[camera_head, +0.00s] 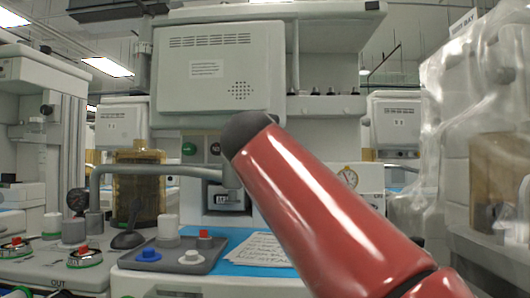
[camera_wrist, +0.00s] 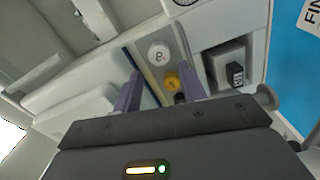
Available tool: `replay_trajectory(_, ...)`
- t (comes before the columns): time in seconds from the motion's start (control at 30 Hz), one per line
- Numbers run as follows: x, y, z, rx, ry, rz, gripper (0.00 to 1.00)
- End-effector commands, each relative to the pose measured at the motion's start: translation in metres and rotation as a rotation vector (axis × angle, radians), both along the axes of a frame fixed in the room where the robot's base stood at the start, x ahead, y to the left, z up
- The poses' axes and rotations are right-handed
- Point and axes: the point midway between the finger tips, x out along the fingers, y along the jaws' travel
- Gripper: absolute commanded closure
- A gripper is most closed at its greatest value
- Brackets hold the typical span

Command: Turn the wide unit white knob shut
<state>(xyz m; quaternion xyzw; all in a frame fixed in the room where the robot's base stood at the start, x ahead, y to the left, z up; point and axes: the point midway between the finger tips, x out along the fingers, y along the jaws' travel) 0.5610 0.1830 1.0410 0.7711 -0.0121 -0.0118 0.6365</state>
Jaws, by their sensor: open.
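In the wrist view, my gripper (camera_wrist: 157,77) is open, with its two purple fingers spread and nothing held between them. In the head view, a low white knob (camera_head: 191,257) sits on a grey tray (camera_head: 212,262) on the middle unit. A taller white cylinder (camera_head: 168,228) stands behind it. I cannot tell which of these is the wide unit's white knob, or how far it is turned. My gripper is not visible in the head view.
A blue knob (camera_head: 148,254) and a red-topped knob (camera_head: 205,238) share the tray. A grey pipe (camera_head: 150,170) arches above. My red arm covers the lower right centre.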

Motion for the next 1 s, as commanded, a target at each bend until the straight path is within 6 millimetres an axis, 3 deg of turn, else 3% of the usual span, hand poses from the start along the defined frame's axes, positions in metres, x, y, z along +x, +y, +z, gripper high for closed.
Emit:
replay_trajectory(0.27,0.002,-0.002,0.005,-0.048,0.002,-0.005,0.59)
replay_trajectory(0.37,0.006,-0.007,0.013,-0.235,0.015,-0.019,0.59)
replay_trajectory(0.7,0.007,-0.007,0.017,-1.281,0.057,-0.015,0.59)
replay_trajectory(0.83,0.004,-0.002,0.01,-1.51,0.054,-0.002,0.59)
replay_trajectory(1.0,0.014,0.0,0.004,-1.578,0.052,0.003,0.59)
